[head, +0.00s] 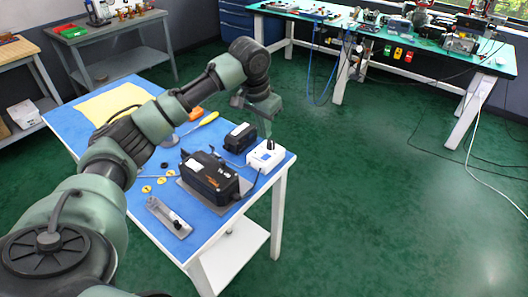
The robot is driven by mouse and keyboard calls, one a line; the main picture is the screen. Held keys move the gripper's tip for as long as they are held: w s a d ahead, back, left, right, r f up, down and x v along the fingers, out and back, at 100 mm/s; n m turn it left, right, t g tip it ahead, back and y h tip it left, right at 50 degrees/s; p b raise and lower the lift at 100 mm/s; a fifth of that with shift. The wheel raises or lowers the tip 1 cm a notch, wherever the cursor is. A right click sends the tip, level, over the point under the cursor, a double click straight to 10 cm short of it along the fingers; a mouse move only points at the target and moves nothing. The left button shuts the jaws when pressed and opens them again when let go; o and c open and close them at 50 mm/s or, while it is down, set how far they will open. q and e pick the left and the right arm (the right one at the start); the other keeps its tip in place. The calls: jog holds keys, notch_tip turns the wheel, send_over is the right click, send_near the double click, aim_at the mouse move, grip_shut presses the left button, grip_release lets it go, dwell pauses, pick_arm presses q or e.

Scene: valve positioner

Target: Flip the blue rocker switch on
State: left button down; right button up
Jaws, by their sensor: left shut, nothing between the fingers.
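My left arm reaches in from the left over the blue-topped table (150,245). My left gripper (267,129) points down at the table's right end, its fingers together and empty. Just below it in the picture is a small white box (262,158) with dark parts on top. I cannot tell whether the fingertips touch it. A large black device (208,177) sits left of the white box, and a smaller black box (240,138) lies behind. I cannot make out a blue rocker switch; it may be too small or hidden. My right gripper is not in view.
A grey metal bracket (168,217) lies near the table's front edge, with several yellow discs (147,189) behind it. A yellow-handled screwdriver (208,119) and yellow sheet (105,103) lie farther back. Green floor (370,200) to the right is mostly clear, with cables near the far workbench (420,45).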

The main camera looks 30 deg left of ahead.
pick_arm(q)
jog(key=r, duration=0.1)
jog(key=a+r, duration=0.1)
jog(key=shift+s+a+r, duration=0.25)
jog(key=shift+r, duration=0.15)
jog(key=shift+f, duration=0.1)
jog(key=p, duration=0.2)
send_near(264, 159)
jog(key=x, duration=0.5)
jog(key=shift+w+d+f, duration=0.15)
jog(key=shift+w+f, duration=0.05)
jog(key=shift+w, duration=0.15)
jog(key=shift+s+f, duration=0.1)
jog(key=shift+f, duration=0.5)
